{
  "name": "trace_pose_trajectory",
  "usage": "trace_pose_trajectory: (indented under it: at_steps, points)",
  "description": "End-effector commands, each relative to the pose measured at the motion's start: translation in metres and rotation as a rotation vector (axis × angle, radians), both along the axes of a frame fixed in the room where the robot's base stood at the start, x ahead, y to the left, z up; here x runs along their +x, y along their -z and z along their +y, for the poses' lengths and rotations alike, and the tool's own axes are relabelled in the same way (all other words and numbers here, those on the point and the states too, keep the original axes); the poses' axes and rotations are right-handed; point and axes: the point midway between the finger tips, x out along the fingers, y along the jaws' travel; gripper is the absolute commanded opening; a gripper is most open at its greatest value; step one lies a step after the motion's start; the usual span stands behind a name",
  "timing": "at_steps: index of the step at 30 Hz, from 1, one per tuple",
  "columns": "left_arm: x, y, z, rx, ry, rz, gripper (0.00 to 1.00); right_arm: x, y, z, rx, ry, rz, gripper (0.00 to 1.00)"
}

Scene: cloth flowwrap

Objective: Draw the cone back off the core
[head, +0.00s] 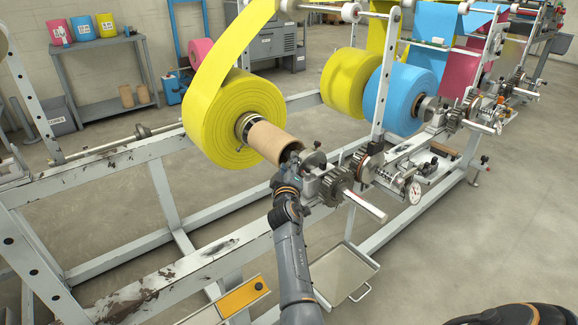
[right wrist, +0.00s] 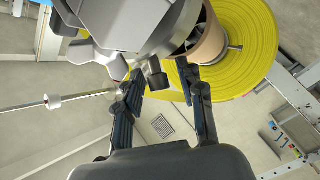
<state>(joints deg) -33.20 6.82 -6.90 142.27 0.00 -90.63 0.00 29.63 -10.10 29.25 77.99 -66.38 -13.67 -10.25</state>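The yellow roll (head: 232,115) hangs on the near frame, and its brown cardboard core (head: 272,142) sticks out toward the metal chuck. The grey cone (head: 314,160) is at the core's near end; how far it sits inside the core is hidden. In the right wrist view the core (right wrist: 210,42) shows behind grey metal parts. My right gripper (right wrist: 160,78) is open, its dark fingers apart on either side of a small dark knob (right wrist: 155,74); I cannot tell whether they touch it. In the head view my right gripper (head: 289,167) is just below the cone. My left gripper is not in view.
A toothed gear (head: 337,186) and a shaft end (head: 366,206) stand right of the cone. A blue roll (head: 405,97) and another yellow roll (head: 350,82) hang behind. A metal tray (head: 342,272) is low in front. The frame rail (head: 215,248) runs below the roll.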

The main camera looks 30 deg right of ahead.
Motion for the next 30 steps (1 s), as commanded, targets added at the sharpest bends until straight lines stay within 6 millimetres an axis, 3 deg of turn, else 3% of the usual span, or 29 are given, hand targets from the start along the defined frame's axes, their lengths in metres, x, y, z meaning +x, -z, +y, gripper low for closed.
trace_pose_trajectory:
  at_steps: [11, 16, 24, 30]
  points:
    - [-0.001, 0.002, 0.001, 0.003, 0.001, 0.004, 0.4, 0.0, -0.008, -0.002, -0.003, 0.003, -0.003, 0.41]
    - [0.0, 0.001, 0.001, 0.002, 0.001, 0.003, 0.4, 0.0, -0.029, -0.001, -0.004, -0.001, -0.004, 0.41]
    - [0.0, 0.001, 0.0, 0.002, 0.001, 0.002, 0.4, 0.0, -0.084, 0.0, -0.005, 0.0, -0.006, 0.41]
    - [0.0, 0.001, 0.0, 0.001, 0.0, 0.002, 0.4, 0.0, -0.099, 0.0, -0.001, -0.001, -0.002, 0.41]
